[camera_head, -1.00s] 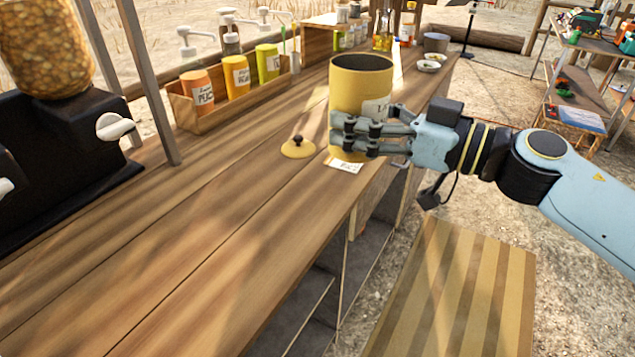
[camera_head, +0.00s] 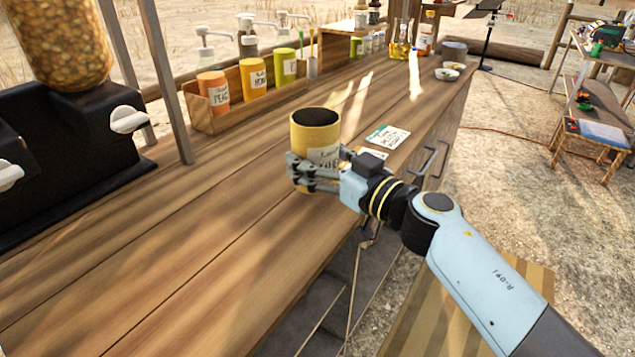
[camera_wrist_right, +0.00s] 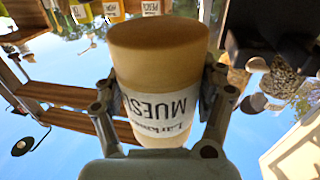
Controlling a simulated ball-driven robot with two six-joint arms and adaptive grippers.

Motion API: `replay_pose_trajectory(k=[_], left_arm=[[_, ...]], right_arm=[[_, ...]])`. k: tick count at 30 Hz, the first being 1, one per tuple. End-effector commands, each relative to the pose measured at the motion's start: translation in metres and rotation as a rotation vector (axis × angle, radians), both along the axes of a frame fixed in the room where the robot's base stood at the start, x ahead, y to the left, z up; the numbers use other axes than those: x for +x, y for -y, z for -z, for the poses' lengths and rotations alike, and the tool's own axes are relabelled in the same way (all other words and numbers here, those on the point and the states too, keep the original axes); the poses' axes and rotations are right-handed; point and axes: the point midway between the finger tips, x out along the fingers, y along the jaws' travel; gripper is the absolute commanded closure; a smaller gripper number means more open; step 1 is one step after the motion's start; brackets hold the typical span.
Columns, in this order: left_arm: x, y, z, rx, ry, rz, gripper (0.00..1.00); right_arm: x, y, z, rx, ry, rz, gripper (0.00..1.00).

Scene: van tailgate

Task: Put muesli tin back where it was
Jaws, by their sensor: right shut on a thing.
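The muesli tin (camera_head: 316,133) is yellow and upright with a dark open top. In the head view it is over the front part of the wooden counter (camera_head: 190,240); I cannot tell whether its base touches the wood. My right gripper (camera_head: 317,174) is shut around its lower side from the right. In the right wrist view the tin (camera_wrist_right: 158,48) sits between both fingers, and its white MUESLI label (camera_wrist_right: 160,110) reads upside down. The tin's lid does not show now. My left gripper is not in view.
A wooden box (camera_head: 214,122) holds orange, yellow and green tins at the back. White cards (camera_head: 387,137) lie right of the tin. A black dispenser (camera_head: 65,140) stands left. Bowls (camera_head: 447,74) and bottles are at the far end. The near-left counter is clear.

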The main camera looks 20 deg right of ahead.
Motion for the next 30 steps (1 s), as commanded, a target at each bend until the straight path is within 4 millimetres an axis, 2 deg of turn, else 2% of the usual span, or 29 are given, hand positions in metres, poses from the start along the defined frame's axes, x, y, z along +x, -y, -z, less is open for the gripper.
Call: replay_pose_trajectory(k=[7, 19, 20, 25, 30], left_arm=[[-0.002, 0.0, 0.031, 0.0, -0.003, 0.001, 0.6], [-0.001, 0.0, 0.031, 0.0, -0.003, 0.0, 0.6], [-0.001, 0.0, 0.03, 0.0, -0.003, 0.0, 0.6], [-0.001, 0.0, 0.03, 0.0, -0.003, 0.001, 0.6], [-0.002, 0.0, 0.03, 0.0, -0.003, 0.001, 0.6]], right_arm=[[-0.001, 0.0, 0.04, 0.0, -0.003, 0.0, 0.7], [0.0, 0.001, 0.041, 0.0, 0.0, 0.0, 0.7], [-0.001, 0.001, 0.041, 0.0, -0.001, 0.0, 0.26], [-0.001, 0.001, 0.041, 0.0, -0.001, 0.0, 0.03], [-0.001, 0.001, 0.041, -0.001, -0.002, 0.0, 0.03]])
